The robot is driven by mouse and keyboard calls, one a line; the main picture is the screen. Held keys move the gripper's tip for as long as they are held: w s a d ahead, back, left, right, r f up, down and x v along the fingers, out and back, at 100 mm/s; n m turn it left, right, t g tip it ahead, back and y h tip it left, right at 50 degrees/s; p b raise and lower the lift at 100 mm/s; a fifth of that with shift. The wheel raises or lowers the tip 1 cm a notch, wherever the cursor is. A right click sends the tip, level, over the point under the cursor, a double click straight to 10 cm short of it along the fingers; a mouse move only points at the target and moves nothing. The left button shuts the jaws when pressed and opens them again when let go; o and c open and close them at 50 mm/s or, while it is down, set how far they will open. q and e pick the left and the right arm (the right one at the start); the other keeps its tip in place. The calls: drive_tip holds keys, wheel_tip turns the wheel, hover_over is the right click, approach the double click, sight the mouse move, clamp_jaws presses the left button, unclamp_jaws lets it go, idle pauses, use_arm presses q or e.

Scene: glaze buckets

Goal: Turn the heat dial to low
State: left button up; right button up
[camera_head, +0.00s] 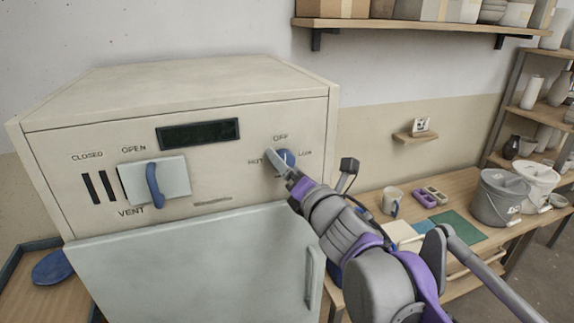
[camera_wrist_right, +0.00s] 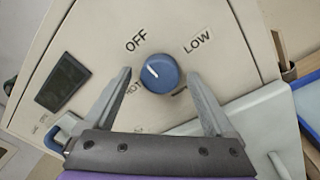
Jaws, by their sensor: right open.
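The blue heat dial (camera_head: 286,158) is on the right of the kiln's front panel, among the OFF, LOW and HOT labels. In the right wrist view the dial (camera_wrist_right: 164,79) has a white pointer line aimed up and left, on the OFF and HOT side and away from LOW. My right gripper (camera_wrist_right: 160,75) is open, with one finger on each side of the dial. Contact cannot be told. In the head view my right gripper (camera_head: 279,165) partly covers the dial and the HOT label. My left gripper is not in view.
The kiln panel also carries a dark display (camera_head: 198,134) and a blue vent lever (camera_head: 155,186). The pale kiln door (camera_head: 190,265) with its handle is below. A workbench at the right holds a mug (camera_head: 391,201), a grey bucket (camera_head: 497,198) and a white bucket (camera_head: 537,182).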

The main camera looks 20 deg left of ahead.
drive_tip(key=shift+w+a, duration=0.1)
drive_tip(key=shift+w, duration=0.05)
drive_tip(key=c, duration=1.4)
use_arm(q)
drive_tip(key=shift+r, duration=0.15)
use_arm(e)
drive_tip(key=shift+m, duration=0.4)
use_arm(q)
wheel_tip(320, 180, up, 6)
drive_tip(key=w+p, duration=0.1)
drive_tip(key=p, duration=0.4)
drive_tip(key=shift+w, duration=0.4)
use_arm(e)
drive_tip(key=m+t, duration=0.1)
drive_tip(key=m, duration=1.6)
drive_tip(key=shift+a+m+t+h, duration=0.1)
drive_tip(key=shift+m+t+h, duration=0.3)
